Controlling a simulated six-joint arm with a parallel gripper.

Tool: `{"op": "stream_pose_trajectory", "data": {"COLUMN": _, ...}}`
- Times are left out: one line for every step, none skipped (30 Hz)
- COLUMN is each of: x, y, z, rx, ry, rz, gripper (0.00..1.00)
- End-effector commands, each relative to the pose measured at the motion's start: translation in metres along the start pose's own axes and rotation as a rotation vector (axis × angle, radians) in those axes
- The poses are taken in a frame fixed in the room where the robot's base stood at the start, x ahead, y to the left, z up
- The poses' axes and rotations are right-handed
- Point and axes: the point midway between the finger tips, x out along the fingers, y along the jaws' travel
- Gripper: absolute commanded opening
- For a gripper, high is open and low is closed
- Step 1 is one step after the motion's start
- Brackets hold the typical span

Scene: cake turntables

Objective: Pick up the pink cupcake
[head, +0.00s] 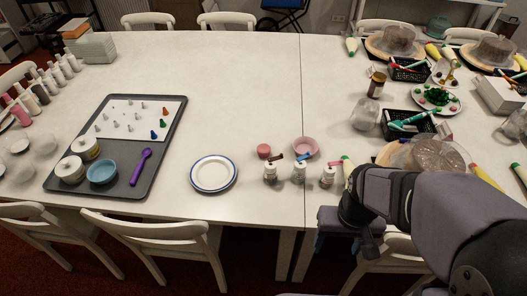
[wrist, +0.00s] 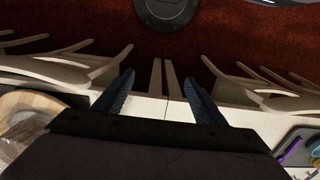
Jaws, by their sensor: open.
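A small pink-red round thing (head: 264,151), which looks like the pink cupcake, sits on the white table (head: 240,90) near its front edge, right of a blue-rimmed plate (head: 214,173). A pink bowl (head: 306,146) stands just right of it. My gripper (head: 345,245) is at the table's front edge, right of and nearer than the cupcake, and apart from it. In the wrist view my gripper (wrist: 158,80) is open, with two blue fingers spread and nothing between them. The cupcake does not show in the wrist view.
Small bottles (head: 299,174) stand in front of the bowl. A grey tray (head: 119,178) with a blue bowl (head: 102,172) and a purple spoon (head: 140,167) lies at left. Cakes and black baskets (head: 409,125) crowd the right. Chairs line the front edge. The table's back middle is clear.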

Motion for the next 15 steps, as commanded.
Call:
{"op": "stream_pose_trajectory", "data": {"x": 0.000, "y": 0.000, "z": 0.000, "rx": 0.000, "ry": 0.000, "rz": 0.000, "gripper": 0.64}}
{"op": "stream_pose_trajectory", "data": {"x": 0.000, "y": 0.000, "z": 0.000, "rx": 0.000, "ry": 0.000, "rz": 0.000, "gripper": 0.64}}
{"op": "stream_pose_trajectory", "data": {"x": -0.001, "y": 0.000, "z": 0.000, "rx": 0.000, "ry": 0.001, "rz": 0.000, "gripper": 0.64}}
{"op": "stream_pose_trajectory", "data": {"x": -0.002, "y": 0.000, "z": 0.000, "rx": 0.000, "ry": 0.001, "rz": 0.000, "gripper": 0.64}}
{"op": "stream_pose_trajectory", "data": {"x": -0.004, "y": 0.000, "z": -0.001, "rx": 0.000, "ry": 0.002, "rz": 0.000, "gripper": 0.64}}
{"op": "stream_pose_trajectory", "data": {"x": -0.007, "y": 0.000, "z": -0.001, "rx": 0.000, "ry": 0.003, "rz": 0.000, "gripper": 0.64}}
{"op": "stream_pose_trajectory", "data": {"x": -0.009, "y": 0.000, "z": -0.001, "rx": 0.000, "ry": 0.004, "rz": 0.000, "gripper": 0.64}}
{"op": "stream_pose_trajectory", "data": {"x": -0.013, "y": 0.000, "z": -0.001, "rx": 0.000, "ry": 0.004, "rz": 0.000, "gripper": 0.64}}
{"op": "stream_pose_trajectory", "data": {"x": -0.018, "y": 0.000, "z": -0.002, "rx": 0.000, "ry": 0.006, "rz": 0.000, "gripper": 0.64}}
{"op": "stream_pose_trajectory", "data": {"x": -0.022, "y": 0.000, "z": -0.001, "rx": 0.000, "ry": 0.005, "rz": 0.000, "gripper": 0.64}}
{"op": "stream_pose_trajectory", "data": {"x": -0.028, "y": 0.000, "z": -0.002, "rx": 0.000, "ry": 0.008, "rz": 0.000, "gripper": 0.64}}
{"op": "stream_pose_trajectory", "data": {"x": -0.032, "y": 0.000, "z": -0.002, "rx": 0.000, "ry": 0.006, "rz": 0.000, "gripper": 0.64}}
{"op": "stream_pose_trajectory", "data": {"x": -0.036, "y": 0.000, "z": -0.001, "rx": 0.000, "ry": 0.005, "rz": 0.000, "gripper": 0.64}}
{"op": "stream_pose_trajectory", "data": {"x": -0.040, "y": 0.000, "z": -0.002, "rx": 0.000, "ry": 0.006, "rz": 0.000, "gripper": 0.64}}
{"op": "stream_pose_trajectory", "data": {"x": -0.047, "y": 0.000, "z": -0.002, "rx": 0.000, "ry": 0.007, "rz": 0.000, "gripper": 0.64}}
